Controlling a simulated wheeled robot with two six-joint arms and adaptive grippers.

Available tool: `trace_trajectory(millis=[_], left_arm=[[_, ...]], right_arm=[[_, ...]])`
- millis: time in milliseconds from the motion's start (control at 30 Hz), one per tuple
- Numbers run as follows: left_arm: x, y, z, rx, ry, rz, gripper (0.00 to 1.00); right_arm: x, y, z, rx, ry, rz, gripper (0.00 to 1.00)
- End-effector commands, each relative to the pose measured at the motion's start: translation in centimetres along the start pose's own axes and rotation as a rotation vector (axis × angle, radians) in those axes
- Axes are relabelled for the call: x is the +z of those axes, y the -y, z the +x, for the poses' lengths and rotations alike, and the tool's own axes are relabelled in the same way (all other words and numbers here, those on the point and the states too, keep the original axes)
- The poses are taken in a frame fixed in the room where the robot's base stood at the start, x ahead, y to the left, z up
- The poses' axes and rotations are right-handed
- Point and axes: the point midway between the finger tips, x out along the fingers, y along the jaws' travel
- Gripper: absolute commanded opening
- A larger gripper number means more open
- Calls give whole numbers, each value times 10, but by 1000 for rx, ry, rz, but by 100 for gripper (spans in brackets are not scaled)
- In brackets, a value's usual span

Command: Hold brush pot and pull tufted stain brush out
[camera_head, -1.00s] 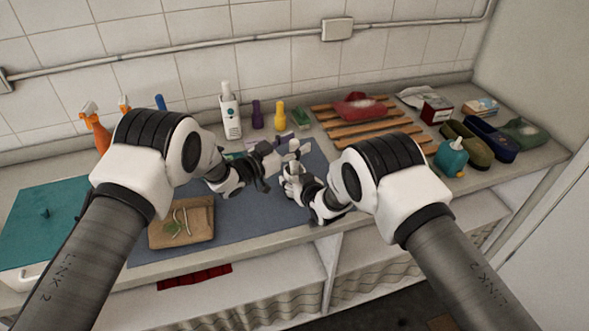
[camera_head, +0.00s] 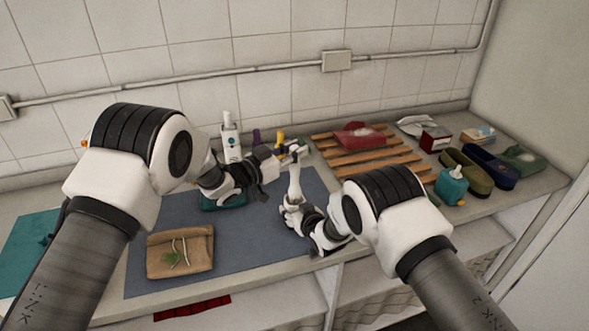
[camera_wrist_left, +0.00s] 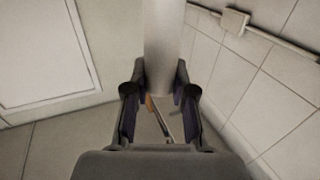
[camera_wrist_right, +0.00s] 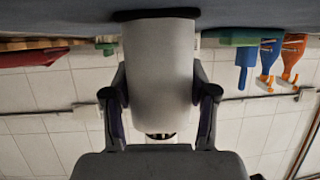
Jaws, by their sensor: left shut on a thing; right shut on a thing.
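The tufted stain brush (camera_head: 295,178) shows as a pale, upright shaft between my two grippers. My left gripper (camera_head: 291,151) is shut on its upper part; the pale shaft also fills the gap between the fingers in the left wrist view (camera_wrist_left: 168,50). My right gripper (camera_head: 290,206) is lower, shut on the brush pot, a pale cylinder in the right wrist view (camera_wrist_right: 158,75) with a dark band at one end. In the head view the pot is mostly hidden by the right gripper. I cannot make out the tuft, nor whether it is clear of the pot.
A blue mat (camera_head: 240,240) lies under the grippers, with a brown folded bag (camera_head: 180,252) on it and a teal object (camera_head: 222,202) under my left wrist. Bottles stand behind. Wooden slats (camera_head: 370,150) hold a red item; a teal dispenser (camera_head: 452,186) stands right.

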Motion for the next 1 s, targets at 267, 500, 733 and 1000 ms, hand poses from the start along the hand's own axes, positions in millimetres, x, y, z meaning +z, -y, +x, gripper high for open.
trace_trajectory(millis=[267,500,733,1000], left_arm=[[-25,0,0,0,0,-1,0],[-24,0,0,0,0,-1,0],[-24,0,0,0,0,-1,0],[-24,0,0,0,0,-1,0]], right_arm=[[2,0,0,0,4,0,17],[2,0,0,0,3,0,87],[1,0,0,0,1,0,87],[0,0,-20,0,3,-1,87]])
